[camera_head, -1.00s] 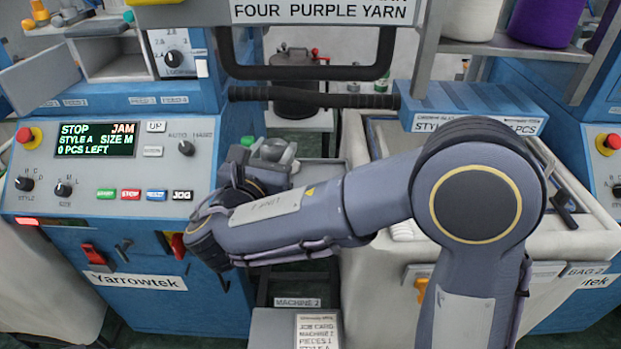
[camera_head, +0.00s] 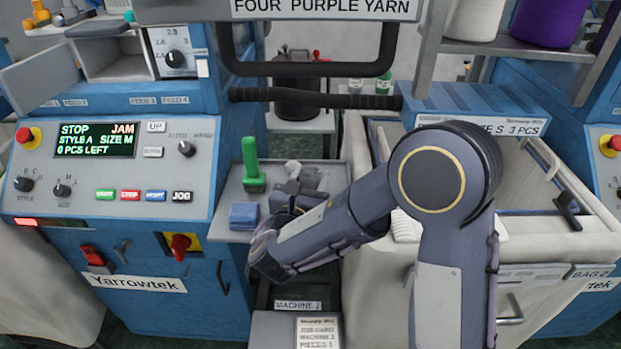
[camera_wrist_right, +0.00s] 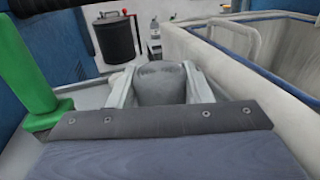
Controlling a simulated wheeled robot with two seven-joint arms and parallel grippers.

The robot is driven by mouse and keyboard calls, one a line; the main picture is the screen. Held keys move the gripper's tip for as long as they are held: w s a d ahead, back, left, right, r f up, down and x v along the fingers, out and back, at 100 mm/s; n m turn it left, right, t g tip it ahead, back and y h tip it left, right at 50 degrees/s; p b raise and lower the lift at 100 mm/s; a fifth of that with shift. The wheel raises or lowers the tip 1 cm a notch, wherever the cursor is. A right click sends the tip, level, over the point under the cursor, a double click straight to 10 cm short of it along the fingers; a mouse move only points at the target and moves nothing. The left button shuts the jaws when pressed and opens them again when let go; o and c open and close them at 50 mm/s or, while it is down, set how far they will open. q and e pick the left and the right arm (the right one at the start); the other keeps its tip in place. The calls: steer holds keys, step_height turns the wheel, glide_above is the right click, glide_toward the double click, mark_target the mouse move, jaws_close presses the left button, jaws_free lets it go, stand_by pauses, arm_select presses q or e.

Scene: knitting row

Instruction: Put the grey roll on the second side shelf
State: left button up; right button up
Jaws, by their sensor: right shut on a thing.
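The grey roll (camera_wrist_right: 160,84) sits between the two pale fingers of my right gripper (camera_wrist_right: 161,72) in the right wrist view. In the head view my right gripper (camera_head: 303,182) is over the right part of a grey side shelf (camera_head: 232,218) between the blue machine and the pale bag. The roll is small and partly hidden by the gripper there. I cannot tell whether the roll touches the shelf. My left gripper is out of view.
A green-handled tool (camera_head: 251,165) and a blue block (camera_head: 243,215) are on the shelf left of the gripper. The bag (camera_head: 520,250) is at the right. A dark canister (camera_head: 297,97) stands behind. The machine panel (camera_head: 110,170) is at the left.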

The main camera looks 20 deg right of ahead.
steer(key=shift+f, duration=0.1)
steer(key=o, duration=0.5)
steer(key=shift+f, duration=0.1)
steer(key=o, duration=0.5)
steer(key=shift+r, duration=0.3)
steer(key=b+v, duration=0.1)
steer(key=v, duration=1.1)
steer(key=shift+f, duration=0.15)
